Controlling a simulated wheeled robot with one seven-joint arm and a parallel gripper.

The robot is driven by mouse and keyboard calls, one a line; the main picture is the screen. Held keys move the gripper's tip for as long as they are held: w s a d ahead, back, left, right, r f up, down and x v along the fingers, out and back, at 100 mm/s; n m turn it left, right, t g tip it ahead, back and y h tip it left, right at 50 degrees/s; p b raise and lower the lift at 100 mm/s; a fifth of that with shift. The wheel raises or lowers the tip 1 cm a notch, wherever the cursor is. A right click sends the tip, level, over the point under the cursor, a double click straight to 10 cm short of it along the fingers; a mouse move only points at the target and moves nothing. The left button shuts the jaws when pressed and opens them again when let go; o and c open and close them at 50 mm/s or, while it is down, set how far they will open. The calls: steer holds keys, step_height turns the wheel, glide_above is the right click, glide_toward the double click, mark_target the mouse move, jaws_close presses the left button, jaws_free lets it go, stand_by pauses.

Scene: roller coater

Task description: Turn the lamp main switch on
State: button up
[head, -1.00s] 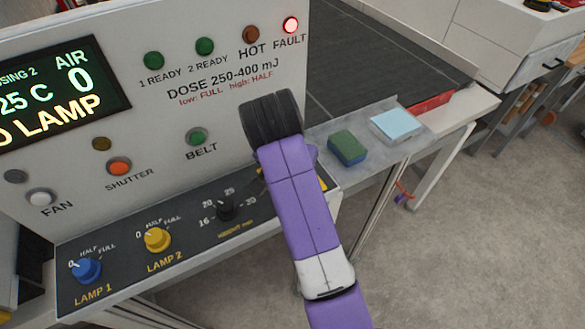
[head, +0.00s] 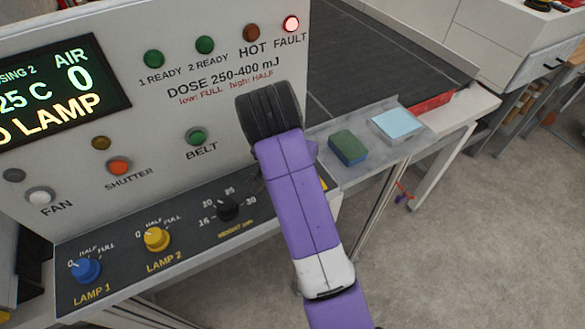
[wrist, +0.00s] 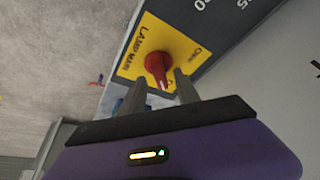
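The lamp main switch (wrist: 157,64) is a red rotary knob on a yellow plate (wrist: 140,50) in the wrist view. The plate's lettering reads LAMP MAIN, partly cut off. The knob's narrow handle points down toward my gripper (wrist: 160,82). My gripper is open, with one finger to each side of the handle in the picture. I cannot tell whether either finger touches it. In the head view my purple arm hides the switch and the fingers; only a sliver of the yellow plate (head: 323,183) shows beside the arm.
The red FAULT light (head: 291,24) is lit. A green sponge (head: 347,147) and a light-blue pad (head: 396,124) lie on the ledge at right.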

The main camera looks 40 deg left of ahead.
steer(key=a+v, duration=0.1)
steer(key=v, duration=0.5)
steer(key=shift+d+r, duration=0.15)
steer(key=shift+d, duration=0.4)
steer(key=shift+s, duration=0.15)
